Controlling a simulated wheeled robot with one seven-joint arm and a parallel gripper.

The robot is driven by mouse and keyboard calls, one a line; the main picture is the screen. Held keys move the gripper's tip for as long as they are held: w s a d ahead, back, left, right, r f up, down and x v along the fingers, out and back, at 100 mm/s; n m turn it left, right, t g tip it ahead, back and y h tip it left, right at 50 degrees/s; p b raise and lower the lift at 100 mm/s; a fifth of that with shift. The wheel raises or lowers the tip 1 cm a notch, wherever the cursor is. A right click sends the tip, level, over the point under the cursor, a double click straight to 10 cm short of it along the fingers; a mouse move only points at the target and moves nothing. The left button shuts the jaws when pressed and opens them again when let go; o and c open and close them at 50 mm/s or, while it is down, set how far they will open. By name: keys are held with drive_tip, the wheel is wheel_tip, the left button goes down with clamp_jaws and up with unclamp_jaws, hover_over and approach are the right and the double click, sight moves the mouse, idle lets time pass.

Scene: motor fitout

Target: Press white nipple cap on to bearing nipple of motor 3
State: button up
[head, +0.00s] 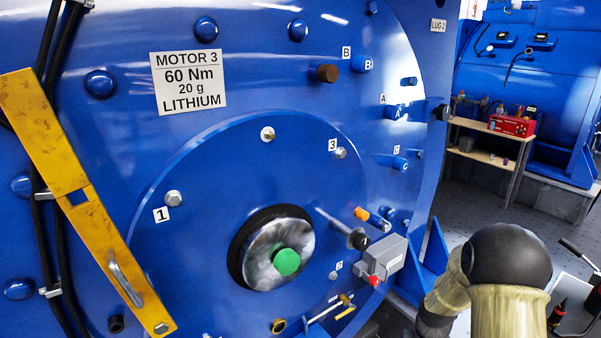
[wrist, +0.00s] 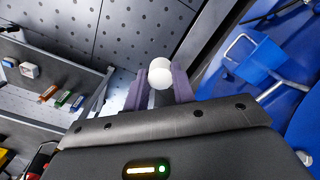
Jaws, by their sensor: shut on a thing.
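A white cap (wrist: 161,73), short and rounded, is held between the two purple-grey fingers of my gripper (wrist: 160,88) in the wrist view. My gripper is shut on it, and the cap sticks out past the fingertips. Motor 3 (head: 215,140) is the large blue machine filling the left and middle of the head view, with a label plate reading MOTOR 3 (head: 188,82). A green-ended shaft (head: 286,262) is at the centre of its round cover. Several small fittings sit on its face; I cannot tell which is the bearing nipple. My gripper is not visible in the head view.
A yellow bar (head: 85,205) with a handle crosses the motor's left side. A grey box with a red knob (head: 384,257) juts out at its lower right. A shelf table (head: 487,152) stands behind. Open grey floor (wrist: 120,35) lies beyond the cap in the wrist view.

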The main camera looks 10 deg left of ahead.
drive_tip(key=w+a+r+n+t+y+p, duration=0.2)
drive_tip(key=a+r+t+y+p, duration=0.2)
drive_tip(key=a+r+p, duration=0.7)
drive_tip(key=w+a+r+n+t+y+p, duration=0.1)
drive_tip(key=w+a+r+t+y+p, duration=0.15)
drive_tip(key=a+r+p, duration=0.8)
drive_tip(key=s+a+r+t+y+p, duration=0.1)
drive_tip(key=a+r+y+p, duration=0.1)
drive_tip(key=r, duration=0.8)
drive_tip(key=s+a+r+t+y+p, duration=0.2)
drive_tip(key=a+r+p, duration=0.1)
drive_tip(key=r, duration=0.8)
drive_tip(key=s+a+r+t+y+p, duration=0.1)
drive_tip(key=a+r+t+y+p, duration=0.1)
drive_tip(key=r, duration=0.8)
drive_tip(key=shift+s+a+r+n+y+p, duration=0.3)
drive_tip(key=shift+s+a+y+p, duration=0.1)
drive_tip(key=shift+p, duration=0.25)
drive_tip(key=shift+t, duration=0.25)
drive_tip(key=shift+b+x, duration=0.65)
drive_tip(key=shift+x, duration=2.25)
